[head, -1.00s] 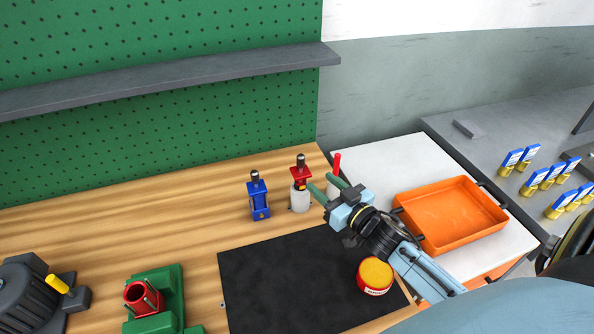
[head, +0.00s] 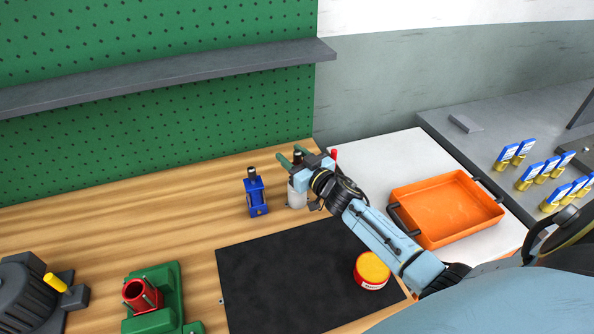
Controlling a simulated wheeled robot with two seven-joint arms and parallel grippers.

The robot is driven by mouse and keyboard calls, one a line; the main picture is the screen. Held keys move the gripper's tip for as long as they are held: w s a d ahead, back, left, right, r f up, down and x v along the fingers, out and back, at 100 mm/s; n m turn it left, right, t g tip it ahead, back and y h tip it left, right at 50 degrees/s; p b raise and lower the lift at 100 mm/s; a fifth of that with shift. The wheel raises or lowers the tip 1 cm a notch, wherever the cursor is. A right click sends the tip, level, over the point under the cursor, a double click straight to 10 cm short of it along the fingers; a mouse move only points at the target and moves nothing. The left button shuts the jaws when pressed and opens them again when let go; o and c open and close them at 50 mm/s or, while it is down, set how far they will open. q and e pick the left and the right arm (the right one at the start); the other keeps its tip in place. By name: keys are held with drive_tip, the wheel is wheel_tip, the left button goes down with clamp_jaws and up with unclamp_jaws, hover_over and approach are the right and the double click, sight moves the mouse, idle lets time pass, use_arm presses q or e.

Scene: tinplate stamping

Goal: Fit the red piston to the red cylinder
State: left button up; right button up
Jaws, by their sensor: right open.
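The red cylinder (head: 142,294) stands upright in a green fixture (head: 166,291) at the lower left, its open top facing up. The red piston is mostly hidden behind my right gripper (head: 292,160); only its dark rod top (head: 297,155) shows between the fingers, above a white stand (head: 296,198). My right gripper is open, with its green fingertips around or just beside the rod; I cannot tell whether they touch it. A blue piston-like part (head: 256,194) stands upright just left of the white stand. My left gripper is not in view.
A black mat (head: 280,280) carries a red and yellow tin (head: 371,270). An orange tray (head: 445,210) sits on the white surface at right. A dark motor-like machine (head: 30,295) stands at lower left. A grey shelf (head: 170,80) overhangs the back. The wood left of the blue part is clear.

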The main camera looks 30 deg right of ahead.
drive_tip(key=shift+c, duration=0.4)
clamp_jaws()
